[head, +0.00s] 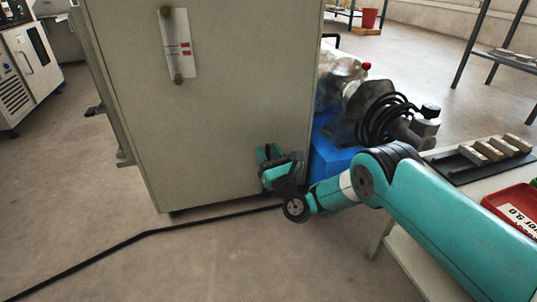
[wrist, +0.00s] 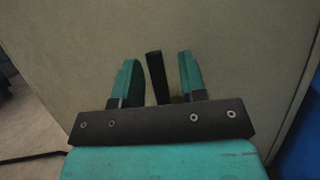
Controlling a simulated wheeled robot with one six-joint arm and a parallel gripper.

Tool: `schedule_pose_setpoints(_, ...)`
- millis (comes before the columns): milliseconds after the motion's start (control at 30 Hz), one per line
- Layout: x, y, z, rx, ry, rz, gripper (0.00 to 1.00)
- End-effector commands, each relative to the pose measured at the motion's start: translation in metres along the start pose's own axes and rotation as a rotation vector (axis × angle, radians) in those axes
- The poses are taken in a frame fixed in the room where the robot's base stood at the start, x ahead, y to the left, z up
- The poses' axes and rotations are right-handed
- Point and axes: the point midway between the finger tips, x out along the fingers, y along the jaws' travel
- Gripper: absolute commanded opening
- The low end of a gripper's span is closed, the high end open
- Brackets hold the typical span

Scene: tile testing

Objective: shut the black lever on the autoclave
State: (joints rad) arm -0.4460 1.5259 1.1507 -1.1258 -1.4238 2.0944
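The autoclave (head: 235,100) is the large grey-beige cabinet filling the middle of the head view. My gripper (head: 268,154) is low at the right part of its front face, close to the panel. In the wrist view, my gripper (wrist: 158,58) has its two teal fingers spread apart. A black bar, which looks like the black lever (wrist: 154,78), stands between them. Small gaps show on both sides of it, wider on the right, so the fingers do not appear to grip it. In the head view the lever is hard to tell from the dark gripper parts.
A blue machine (head: 335,145) with coiled black hose stands right of the autoclave. A table (head: 450,177) with a sample tray and a red bin (head: 518,208) is at the right. A black cable (head: 145,234) crosses the floor.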

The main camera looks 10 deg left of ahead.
Motion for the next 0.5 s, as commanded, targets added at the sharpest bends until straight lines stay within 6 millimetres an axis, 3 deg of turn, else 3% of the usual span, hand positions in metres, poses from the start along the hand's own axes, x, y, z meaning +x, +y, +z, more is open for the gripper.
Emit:
schedule_pose_setpoints(267, -0.006, -0.001, 0.003, -0.001, 0.004, -0.001, 0.39)
schedule_pose_setpoints(500, -0.026, -0.001, 0.007, 0.0, 0.004, -0.001, 0.39)
